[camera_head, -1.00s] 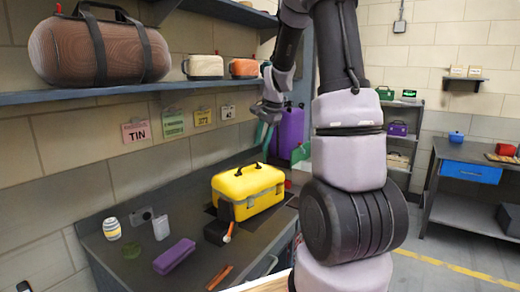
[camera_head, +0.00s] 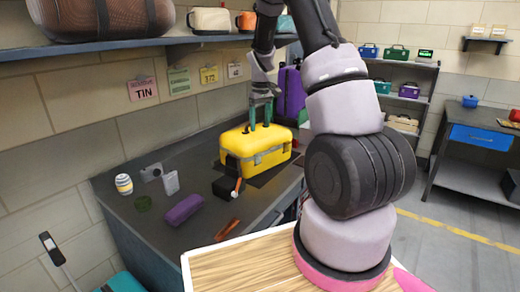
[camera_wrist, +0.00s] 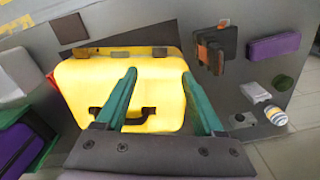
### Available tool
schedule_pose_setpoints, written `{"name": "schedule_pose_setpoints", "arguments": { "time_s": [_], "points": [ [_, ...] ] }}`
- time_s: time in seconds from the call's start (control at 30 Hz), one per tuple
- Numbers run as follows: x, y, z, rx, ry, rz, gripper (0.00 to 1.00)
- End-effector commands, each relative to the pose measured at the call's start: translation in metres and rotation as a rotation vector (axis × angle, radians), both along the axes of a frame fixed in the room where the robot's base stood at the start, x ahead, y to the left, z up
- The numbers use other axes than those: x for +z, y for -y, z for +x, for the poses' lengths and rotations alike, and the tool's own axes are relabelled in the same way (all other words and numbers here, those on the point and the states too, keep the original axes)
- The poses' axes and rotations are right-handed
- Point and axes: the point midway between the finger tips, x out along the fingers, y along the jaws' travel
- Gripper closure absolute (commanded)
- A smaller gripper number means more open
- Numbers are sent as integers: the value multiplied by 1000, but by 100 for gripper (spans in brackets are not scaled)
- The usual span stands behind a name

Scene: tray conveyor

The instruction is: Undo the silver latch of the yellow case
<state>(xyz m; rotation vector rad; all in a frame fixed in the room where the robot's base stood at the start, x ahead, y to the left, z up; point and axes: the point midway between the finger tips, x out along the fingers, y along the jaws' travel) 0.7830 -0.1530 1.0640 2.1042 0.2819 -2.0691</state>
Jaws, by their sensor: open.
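The yellow case (camera_head: 265,146) lies closed on the dark workbench, and it also shows in the wrist view (camera_wrist: 85,88). Its black handle (camera_wrist: 122,118) is on the lid. Small fittings show along the case's far edge in the wrist view, but I cannot tell the silver latch clearly among them. My gripper (camera_head: 260,112) is open and empty above the case lid, pointing down. In the wrist view its green fingers (camera_wrist: 158,76) are spread over the lid, and one covers part of the handle.
A black box-like item (camera_head: 226,187) stands close in front of the case. A purple case (camera_head: 184,209), a striped jar (camera_head: 124,184) and small items lie on the bench to the left. A tall purple case (camera_head: 290,92) stands behind. A shelf (camera_head: 100,45) runs above along the wall.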

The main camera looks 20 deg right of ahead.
Motion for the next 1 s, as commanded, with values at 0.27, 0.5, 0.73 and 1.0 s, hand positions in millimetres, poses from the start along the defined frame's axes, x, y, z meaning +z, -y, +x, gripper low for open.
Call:
{"name": "schedule_pose_setpoints", "arguments": {
  "time_s": [0.27, 0.5, 0.73, 1.0],
  "points": [
    [-24, -1, 2, 96, -19, -12, 30],
    [-70, -1, 1, 94, -19, -12, 30],
    [-104, -1, 2, 93, -17, -11, 30],
    [-115, -1, 2, 93, -15, -12, 30]
  ]
}}
